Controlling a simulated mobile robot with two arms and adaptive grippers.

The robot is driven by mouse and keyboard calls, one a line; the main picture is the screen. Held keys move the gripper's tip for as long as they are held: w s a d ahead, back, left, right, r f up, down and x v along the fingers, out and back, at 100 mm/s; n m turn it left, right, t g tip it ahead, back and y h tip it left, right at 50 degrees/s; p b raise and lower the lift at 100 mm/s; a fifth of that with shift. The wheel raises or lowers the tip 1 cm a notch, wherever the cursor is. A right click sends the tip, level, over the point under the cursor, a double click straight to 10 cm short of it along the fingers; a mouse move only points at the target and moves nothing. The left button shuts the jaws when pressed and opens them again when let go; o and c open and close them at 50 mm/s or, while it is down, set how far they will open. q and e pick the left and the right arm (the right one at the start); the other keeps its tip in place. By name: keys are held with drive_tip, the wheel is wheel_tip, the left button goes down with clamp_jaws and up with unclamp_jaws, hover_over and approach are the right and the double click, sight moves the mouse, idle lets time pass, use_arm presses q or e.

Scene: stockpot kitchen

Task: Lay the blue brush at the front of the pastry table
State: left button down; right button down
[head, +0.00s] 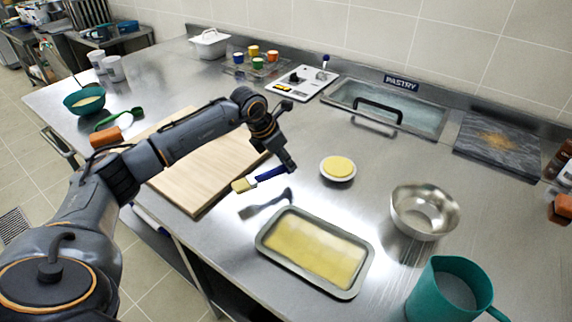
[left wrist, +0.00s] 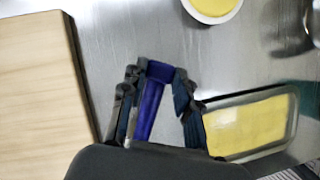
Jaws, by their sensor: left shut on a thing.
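The blue brush (head: 258,179) has a blue handle and pale yellow bristles at its left end. My left gripper (head: 287,166) is shut on its handle and holds it above the steel pastry table (head: 309,120), between the wooden board and the baking tray. A shadow lies on the table below the brush. In the left wrist view the blue handle (left wrist: 153,105) shows between the fingers; the bristles are hidden there. My right gripper is not in view.
The baking tray (head: 351,288) with yellow content stands at the front. A wooden board (head: 190,187) lies to the left. A small dish (head: 338,168), a steel bowl (head: 424,211) and a teal jug (head: 448,290) stand to the right. Bare table shows between board and tray.

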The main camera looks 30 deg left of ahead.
sight(286, 168)
use_arm(q)
drive_tip(key=shift+w+f, duration=0.25)
wheel_tip(286, 168, down, 3)
drive_tip(key=shift+w+p, duration=0.1)
drive_tip(key=shift+p, duration=0.8)
drive_tip(key=shift+a+f, duration=0.1)
drive_tip(key=shift+f, duration=0.1)
drive_tip(key=shift+f, duration=0.1)
drive_tip(key=c, duration=1)
unclamp_jaws()
